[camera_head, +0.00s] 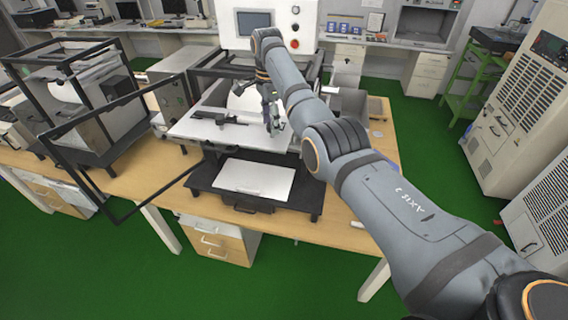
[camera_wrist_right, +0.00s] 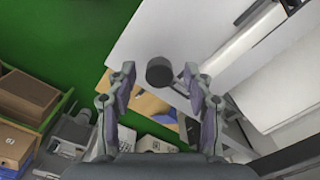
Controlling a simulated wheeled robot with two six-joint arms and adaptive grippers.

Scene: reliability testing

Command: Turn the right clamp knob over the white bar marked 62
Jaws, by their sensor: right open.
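My right gripper (camera_head: 274,127) is over the right part of the white plate (camera_head: 196,132) of the bench machine. In the right wrist view my right gripper (camera_wrist_right: 160,88) is open, one finger at each side. A dark round knob (camera_wrist_right: 160,71) shows ahead of the fingertips, in line with the gap between them; I cannot tell how far off it is. A pale bar (camera_wrist_right: 232,46) runs diagonally from beside the knob to the upper right. No number on it is legible. A dark clamp part (camera_head: 220,117) lies on the plate, left of my gripper. My left gripper is not in view.
A lower black shelf with a white panel (camera_head: 254,179) sits in front of the plate. A black-framed open door (camera_head: 110,150) stands at the left. A control box with a screen and red button (camera_head: 262,24) rises behind. Green floor surrounds the wooden bench (camera_head: 310,228).

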